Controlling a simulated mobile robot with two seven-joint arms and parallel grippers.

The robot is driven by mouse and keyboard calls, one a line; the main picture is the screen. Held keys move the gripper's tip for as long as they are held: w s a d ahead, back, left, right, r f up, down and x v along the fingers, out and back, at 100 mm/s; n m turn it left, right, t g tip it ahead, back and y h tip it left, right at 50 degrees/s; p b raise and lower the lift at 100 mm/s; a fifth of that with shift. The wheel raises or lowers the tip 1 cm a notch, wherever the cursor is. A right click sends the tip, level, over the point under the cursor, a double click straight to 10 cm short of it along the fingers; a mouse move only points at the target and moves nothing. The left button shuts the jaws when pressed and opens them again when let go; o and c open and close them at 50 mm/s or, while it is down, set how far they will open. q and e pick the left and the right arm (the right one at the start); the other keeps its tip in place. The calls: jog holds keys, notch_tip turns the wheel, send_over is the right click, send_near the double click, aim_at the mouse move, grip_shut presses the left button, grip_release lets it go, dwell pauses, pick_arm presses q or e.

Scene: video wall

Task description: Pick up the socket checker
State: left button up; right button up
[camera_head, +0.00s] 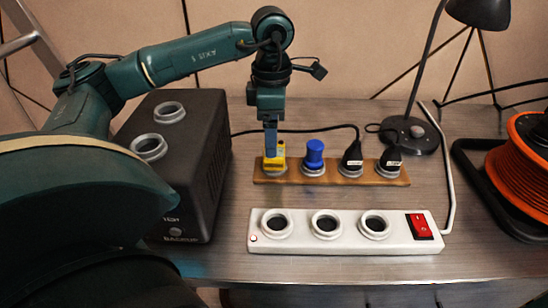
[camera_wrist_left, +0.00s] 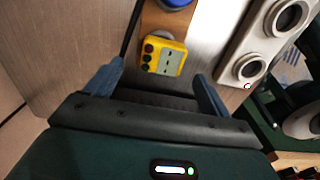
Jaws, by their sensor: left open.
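The socket checker, a small yellow block (camera_head: 275,158), sits at the left end of a wooden strip (camera_head: 333,177). In the left wrist view the yellow socket checker (camera_wrist_left: 170,62) shows dark round spots and slots on its face. My left gripper (camera_head: 271,143) points down right above it in the head view. In the left wrist view the fingers of my left gripper (camera_wrist_left: 158,76) are spread apart, with the checker ahead between them. I cannot tell how far the fingers reach down beside it. My right gripper is not in view.
On the strip beside the checker stand a blue plug (camera_head: 314,155) and two black plugs (camera_head: 352,158). A white power strip (camera_head: 290,243) with a red switch lies in front. A black box (camera_head: 200,190) stands left, a lamp base (camera_head: 412,134) behind, an orange cable reel (camera_head: 520,170) right.

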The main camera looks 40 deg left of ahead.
pick_arm(q)
jog(key=f+b, duration=0.1)
jog(key=f, duration=0.4)
jog(key=shift+d+f, duration=0.15)
jog(key=shift+d, duration=0.05)
jog(key=shift+c, duration=0.5)
jog(key=c, duration=1.1)
